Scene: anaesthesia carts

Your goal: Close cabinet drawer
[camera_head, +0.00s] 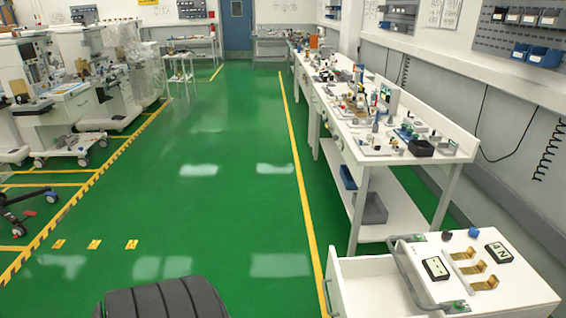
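A white cart cabinet (520,288) stands at the lower right, cut off by the bottom edge. Its top carries a curved grey handle (406,282), two black-framed labels and several brass-coloured pieces (472,268). A white drawer (362,266) sticks out from the cabinet's left side, so it appears open. The drawer's lower part is outside the picture, so I cannot tell how far it is out. Neither of my grippers is in view.
A long white workbench (408,160) loaded with tools and parts runs along the right wall behind the cabinet. Anaesthesia machines (60,100) stand at the left. The green floor (220,190) between them is clear, with yellow lines.

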